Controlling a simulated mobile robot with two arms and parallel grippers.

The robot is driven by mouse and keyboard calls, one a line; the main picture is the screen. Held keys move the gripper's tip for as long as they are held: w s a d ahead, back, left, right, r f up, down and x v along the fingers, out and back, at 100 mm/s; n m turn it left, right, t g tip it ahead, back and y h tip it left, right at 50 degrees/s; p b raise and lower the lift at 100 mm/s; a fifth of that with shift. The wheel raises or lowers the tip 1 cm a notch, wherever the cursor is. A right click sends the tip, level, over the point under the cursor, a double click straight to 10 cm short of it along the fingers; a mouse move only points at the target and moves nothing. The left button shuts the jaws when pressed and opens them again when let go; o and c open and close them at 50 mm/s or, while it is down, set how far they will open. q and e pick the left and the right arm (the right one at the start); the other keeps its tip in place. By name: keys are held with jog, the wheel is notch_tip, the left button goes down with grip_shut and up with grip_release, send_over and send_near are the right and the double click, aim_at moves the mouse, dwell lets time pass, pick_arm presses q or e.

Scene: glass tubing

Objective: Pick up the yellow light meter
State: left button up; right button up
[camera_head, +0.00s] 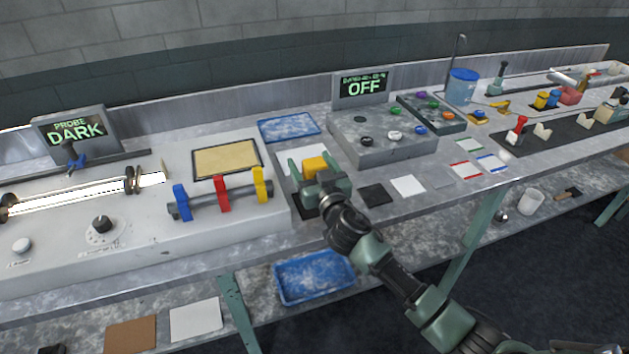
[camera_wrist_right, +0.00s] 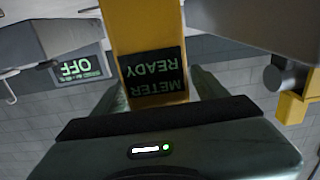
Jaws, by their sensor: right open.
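The yellow light meter (camera_head: 316,165) stands on the bench just beyond my right gripper in the head view. In the right wrist view the meter (camera_wrist_right: 148,30) is a tall yellow body with a dark screen reading "METER READY", upside down. My right gripper (camera_head: 322,178) is open at the meter, and its hand hides the meter's lower part in the head view. In the wrist view the fingers (camera_wrist_right: 155,88) show on either side of the meter; I cannot tell whether they touch it. My left gripper is not in view.
Left of the meter is a rack with blue, red and yellow clips (camera_head: 221,194). Right of it stands a grey control box (camera_head: 381,142) under an "OFF" display (camera_head: 363,88). A dark square (camera_head: 375,194) and a white square (camera_head: 408,186) lie near the bench's front edge.

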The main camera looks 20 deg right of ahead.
grip_shut()
jog(key=shift+r, duration=0.2)
